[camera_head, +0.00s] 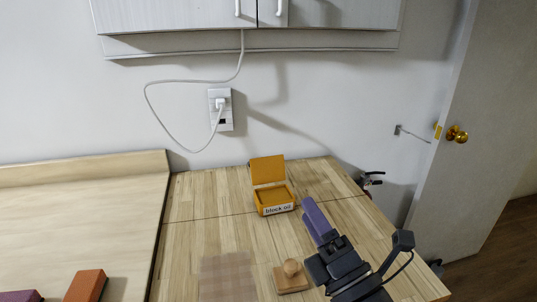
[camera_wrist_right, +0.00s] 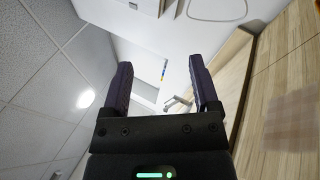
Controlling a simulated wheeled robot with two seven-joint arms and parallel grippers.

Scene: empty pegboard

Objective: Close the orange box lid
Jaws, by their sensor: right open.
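The orange box (camera_head: 274,203) stands on the wooden table, with a white label reading "block lid" or similar on its front. Its lid (camera_head: 267,169) is raised, standing up at the back, and the inside of the box shows. My right gripper (camera_head: 313,212) is at the right of the box, apart from it, with its purple fingers pointing up and away. In the right wrist view my right gripper (camera_wrist_right: 162,85) is open, with nothing between the fingers. The box is not seen in that view. My left gripper is not in view.
A wooden knobbed piece (camera_head: 291,277) and a checkered mat (camera_head: 228,278) lie in front of the box. An orange block (camera_head: 86,286) and a purple piece (camera_head: 20,296) are at the lower left. The table left of the box is clear. A wall outlet (camera_head: 221,110) is behind.

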